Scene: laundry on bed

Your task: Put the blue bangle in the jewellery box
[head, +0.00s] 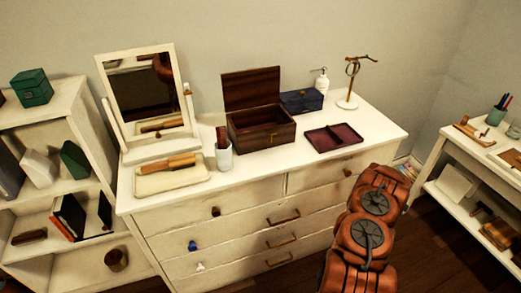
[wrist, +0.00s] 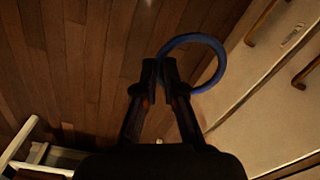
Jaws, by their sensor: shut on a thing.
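The blue bangle (wrist: 224,62) shows in the wrist view as a ring. My gripper (wrist: 160,66) is shut on its left side, and most of the ring sticks out to the right of the fingertips. Wooden floor and drawer fronts show behind it. In the head view the jewellery box (head: 262,139) is a brown wooden box on the dresser top with its lid raised and its inside open. The bangle and my gripper do not show in the head view, where only my orange arm is seen in front of the dresser's right side.
On the dresser (head: 240,175), a dark blue box (head: 301,101) stands behind the jewellery box, a purple tray (head: 333,138) to its right. A white cup (head: 224,158), a mirror (head: 148,92) and a cream tray (head: 150,184) are left. A stand (head: 347,102) rises at the back right.

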